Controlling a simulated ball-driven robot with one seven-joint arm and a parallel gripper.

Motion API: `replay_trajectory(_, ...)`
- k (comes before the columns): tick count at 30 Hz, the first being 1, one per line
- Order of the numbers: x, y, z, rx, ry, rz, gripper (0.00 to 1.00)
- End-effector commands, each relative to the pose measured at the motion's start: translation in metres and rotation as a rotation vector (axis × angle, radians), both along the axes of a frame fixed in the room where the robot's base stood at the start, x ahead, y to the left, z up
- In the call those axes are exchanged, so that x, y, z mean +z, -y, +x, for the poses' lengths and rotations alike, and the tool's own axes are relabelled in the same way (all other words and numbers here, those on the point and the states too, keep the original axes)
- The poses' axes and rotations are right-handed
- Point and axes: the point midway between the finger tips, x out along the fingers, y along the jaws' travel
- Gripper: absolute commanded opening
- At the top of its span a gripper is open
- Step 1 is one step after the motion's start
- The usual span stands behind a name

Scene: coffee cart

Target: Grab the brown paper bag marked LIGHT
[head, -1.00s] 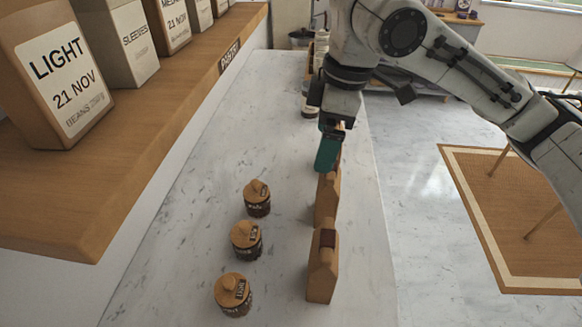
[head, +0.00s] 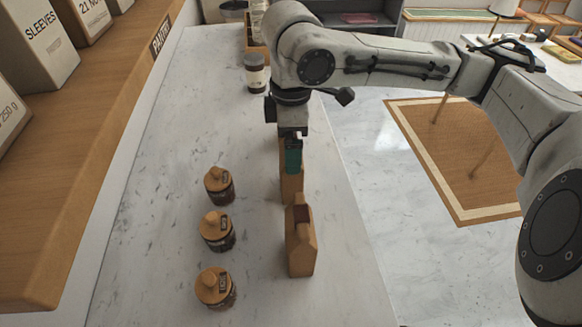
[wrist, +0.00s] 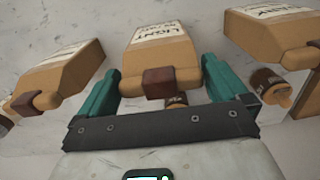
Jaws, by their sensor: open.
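In the wrist view a brown paper bag with a white label reading LIGHT (wrist: 160,58) lies between the two teal fingers of my gripper (wrist: 160,88). The fingers are apart, one on each side of its near end with the brown clip; I see no clear contact. In the head view my gripper (head: 292,155) points down at the row of brown bags on the marble counter. One bag (head: 291,188) shows just below the fingers, its label hidden. Another bag (head: 300,245) stands nearer.
Brown bags flank the LIGHT one at left (wrist: 62,75) and right (wrist: 265,38). Several wooden-lidded jars (head: 217,230) stand left of the row. The counter front (head: 345,290) is clear.

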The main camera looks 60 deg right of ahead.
Motion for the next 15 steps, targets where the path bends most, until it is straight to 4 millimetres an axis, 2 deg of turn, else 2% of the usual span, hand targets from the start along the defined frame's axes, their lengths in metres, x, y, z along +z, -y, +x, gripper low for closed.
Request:
replay_trajectory(4, -0.015, 0.0, 0.0, 0.0, 0.001, 0.001, 1.0)
replay_trajectory(12, -0.017, 0.0, 0.0, 0.001, 0.001, 0.0, 1.0)
replay_trajectory(15, -0.017, 0.0, 0.0, 0.001, 0.001, 0.0, 0.9)
